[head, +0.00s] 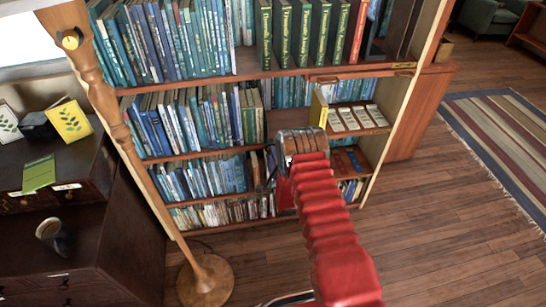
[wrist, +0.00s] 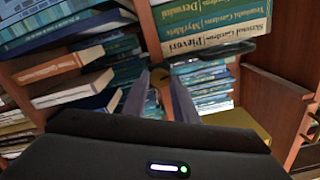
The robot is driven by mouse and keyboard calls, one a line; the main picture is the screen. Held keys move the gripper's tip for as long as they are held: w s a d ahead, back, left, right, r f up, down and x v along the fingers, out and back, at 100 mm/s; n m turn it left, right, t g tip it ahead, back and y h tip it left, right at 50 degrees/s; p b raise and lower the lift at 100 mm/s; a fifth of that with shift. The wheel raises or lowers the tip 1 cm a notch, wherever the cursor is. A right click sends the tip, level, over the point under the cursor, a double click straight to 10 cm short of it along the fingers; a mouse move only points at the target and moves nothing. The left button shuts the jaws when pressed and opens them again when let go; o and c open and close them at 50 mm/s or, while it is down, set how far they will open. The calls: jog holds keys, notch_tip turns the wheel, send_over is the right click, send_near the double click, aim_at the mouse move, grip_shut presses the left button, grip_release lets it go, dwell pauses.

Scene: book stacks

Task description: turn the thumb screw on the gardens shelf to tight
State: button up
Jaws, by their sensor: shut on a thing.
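In the wrist view a small brass-coloured piece, which I take for the thumb screw (wrist: 159,76), shows between the tips of my gripper (wrist: 160,82). The two grey fingers are shut on it, and they hide most of it. I cannot tell from its visible part how tight it is. Behind it is the bookcase, with green "Gardens" books (wrist: 210,38) tilted in this view. In the head view the green books (head: 292,32) stand on an upper shelf (head: 270,74). There my red arm and wrist cover the fingers and the screw.
Blue books (head: 190,125) fill the shelves at left. A small open compartment with pale booklets (head: 358,117) is to the right of my arm. A wooden lamp stand (head: 118,130) and a dark cabinet (head: 120,235) stand at left. Wooden floor (head: 440,220) is clear at right.

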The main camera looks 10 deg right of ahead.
jog(key=o, duration=0.7)
jog(key=shift+f, duration=0.3)
jog(key=o, duration=0.3)
jog(key=shift+r, duration=0.15)
jog(key=shift+s, duration=0.15)
jog(key=s, duration=1.3)
jog(key=shift+s, duration=0.25)
